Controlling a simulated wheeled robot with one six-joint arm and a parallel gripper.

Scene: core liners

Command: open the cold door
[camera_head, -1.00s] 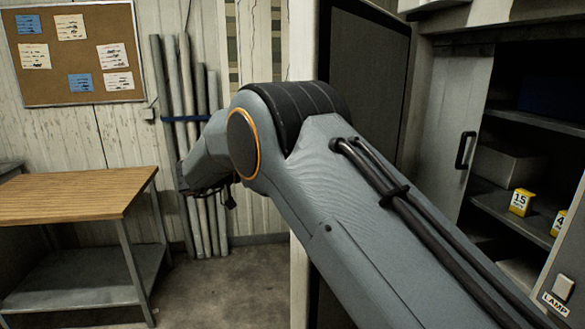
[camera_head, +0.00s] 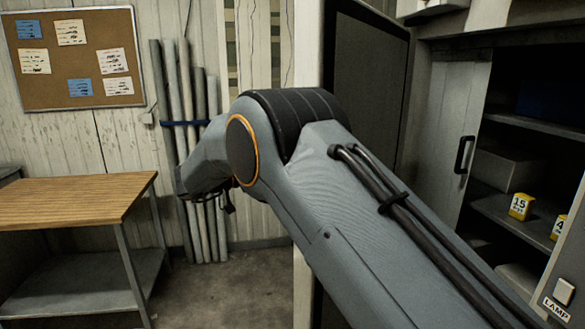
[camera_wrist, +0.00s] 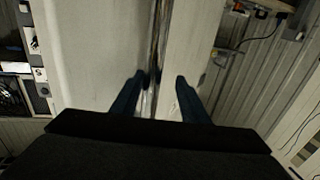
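A tall dark panel (camera_head: 368,95) with a pale upright edge (camera_head: 308,45) stands behind my arm in the head view. It may be the cold door, but I cannot tell surely. In the wrist view a pale upright surface (camera_wrist: 100,45) has a dark vertical seam or bar (camera_wrist: 154,55) running down it. My gripper (camera_wrist: 160,82) is open. Its two bluish fingers lie on either side of the seam, apart from each other. I cannot tell whether they touch anything. In the head view my gripper is hidden behind my arm's far end.
A wooden-topped bench (camera_head: 75,203) stands at the left, below a cork board (camera_head: 75,58). Pipes (camera_head: 195,140) are strapped against the wall. An open cabinet (camera_head: 535,122) with yellow numbered markers (camera_head: 520,206) and a black-handled door (camera_head: 455,130) is at the right.

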